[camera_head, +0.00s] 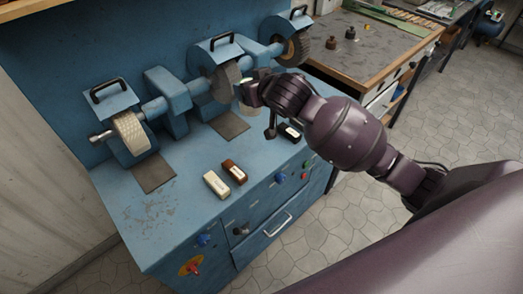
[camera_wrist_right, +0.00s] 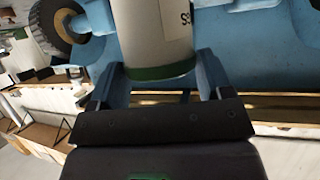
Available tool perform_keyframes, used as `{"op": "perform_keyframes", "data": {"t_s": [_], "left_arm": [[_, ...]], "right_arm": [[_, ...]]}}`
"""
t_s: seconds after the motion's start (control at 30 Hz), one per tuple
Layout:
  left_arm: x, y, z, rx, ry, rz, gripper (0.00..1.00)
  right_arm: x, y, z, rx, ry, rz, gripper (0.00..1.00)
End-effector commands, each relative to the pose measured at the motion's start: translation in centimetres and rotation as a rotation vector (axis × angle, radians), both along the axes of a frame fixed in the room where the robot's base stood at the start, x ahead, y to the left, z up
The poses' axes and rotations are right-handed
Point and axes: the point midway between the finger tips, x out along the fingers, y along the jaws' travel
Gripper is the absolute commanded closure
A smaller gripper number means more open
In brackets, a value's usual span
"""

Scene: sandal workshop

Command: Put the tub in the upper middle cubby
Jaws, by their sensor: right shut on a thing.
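The tub (camera_wrist_right: 150,35) is a pale cylinder with a dark green band at its near end and dark lettering on its side. It fills the upper middle of the right wrist view, between the two fingers of my right gripper (camera_wrist_right: 158,76), which is shut on it. In the head view my right gripper (camera_head: 252,92) is above the blue machine bench, in front of the middle wheel; the tub is mostly hidden there by the gripper. No cubby can be made out in either view. My left gripper is not in view.
The blue bench (camera_head: 185,215) carries several grinding and brush wheels, including a pale wheel (camera_head: 130,133) at left. A worktable (camera_head: 375,45) stands at back right.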

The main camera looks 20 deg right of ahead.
Motion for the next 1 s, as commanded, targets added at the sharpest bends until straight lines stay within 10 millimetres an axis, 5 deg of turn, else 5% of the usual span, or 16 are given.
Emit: {"op": "perform_keyframes", "data": {"t_s": [0.17, 0.7, 1.0], "left_arm": [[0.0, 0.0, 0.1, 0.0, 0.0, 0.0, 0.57], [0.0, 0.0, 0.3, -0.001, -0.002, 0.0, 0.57], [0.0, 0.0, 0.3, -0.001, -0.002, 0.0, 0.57]], "right_arm": [[-0.1, -0.6, -1.8, -0.001, 0.002, -0.018, 0.58], [-0.2, -0.5, -13.3, 0.0, 0.002, -0.016, 0.58], [-0.1, -0.5, -16.5, 0.001, -0.002, -0.015, 0.58]]}}
